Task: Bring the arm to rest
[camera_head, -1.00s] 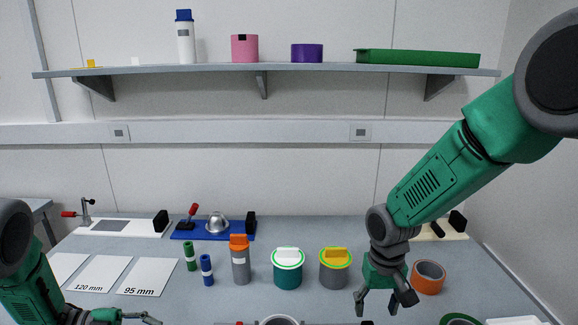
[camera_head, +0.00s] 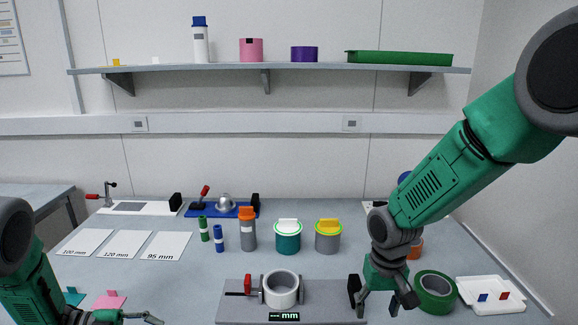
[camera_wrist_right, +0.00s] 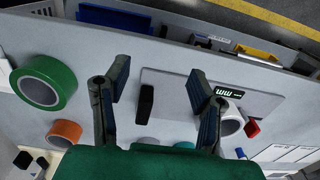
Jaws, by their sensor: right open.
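My right arm (camera_head: 440,180) comes in from the upper right, angled down over the bench. My right gripper (camera_head: 386,304) points down with its fingers spread and nothing between them, beside the black block at the right of the grey measuring fixture. In the right wrist view the same gripper (camera_wrist_right: 158,78) shows both fingers apart. The green tape roll (camera_head: 436,292) lies just right of it. My left gripper (camera_head: 140,316) is at the lower left edge, partly cut off; whether its fingers are open is unclear.
The measuring fixture (camera_head: 235,313) holds a white ring (camera_head: 281,289) at bottom centre. Behind stand a teal jar (camera_head: 288,239), a grey jar (camera_head: 327,240) and an orange-capped bottle (camera_head: 248,232). A white tray (camera_head: 492,307) is at right; an orange roll (camera_head: 415,248) is partly hidden.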

